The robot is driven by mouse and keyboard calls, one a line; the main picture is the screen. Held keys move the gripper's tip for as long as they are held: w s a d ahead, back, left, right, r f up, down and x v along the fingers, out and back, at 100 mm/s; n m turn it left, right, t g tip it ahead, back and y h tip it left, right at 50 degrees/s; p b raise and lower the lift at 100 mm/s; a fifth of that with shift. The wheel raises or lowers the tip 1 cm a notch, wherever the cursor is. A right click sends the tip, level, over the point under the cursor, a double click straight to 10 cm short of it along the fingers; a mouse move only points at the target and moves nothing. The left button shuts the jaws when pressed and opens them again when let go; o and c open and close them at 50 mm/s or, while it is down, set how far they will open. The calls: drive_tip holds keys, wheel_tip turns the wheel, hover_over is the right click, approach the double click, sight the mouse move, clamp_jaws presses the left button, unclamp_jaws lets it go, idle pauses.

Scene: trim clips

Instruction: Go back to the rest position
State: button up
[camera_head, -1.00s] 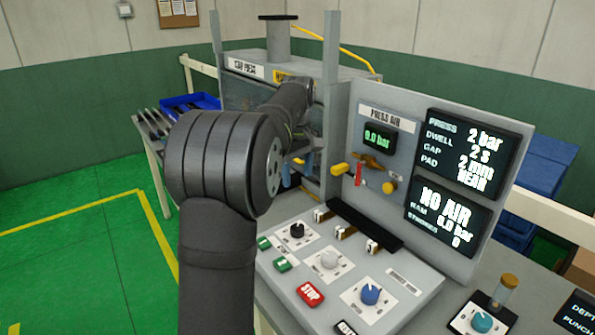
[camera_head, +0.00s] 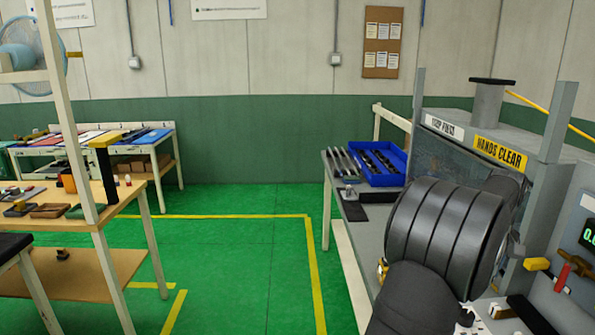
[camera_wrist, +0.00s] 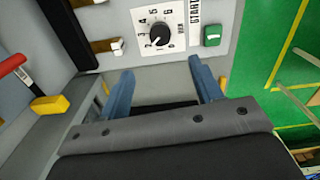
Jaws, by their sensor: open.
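My gripper (camera_wrist: 164,86) shows in the wrist view with its two blue fingers apart and nothing between them. Beyond the fingertips is the grey control panel, with a black dial knob (camera_wrist: 158,33) on a numbered white plate and a green button (camera_wrist: 212,36) beside it. The fingers appear apart from both. In the head view my dark arm fills the lower right, and my gripper is hidden behind it.
The press (camera_head: 488,125) with its HANDS CLEAR sign stands at the right. A blue tray (camera_head: 398,178) of dark strips sits on a side bench beside it. A red-handled lever (camera_wrist: 13,64) and yellow knob (camera_wrist: 50,105) are at the wrist view's left. Green floor (camera_head: 255,265) is open.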

wheel_tip(320, 180, down, 13)
drive_tip(key=shift+r, duration=0.1)
idle(0.5)
wheel_tip(320, 180, up, 17)
wheel_tip(320, 180, down, 17)
drive_tip(key=shift+f, duration=0.15)
drive_tip(key=shift+m, duration=0.5)
drive_tip(key=m, duration=0.7)
drive_tip(key=shift+m, duration=0.4)
drive_tip(key=m, duration=0.4)
drive_tip(key=shift+m, duration=2.3)
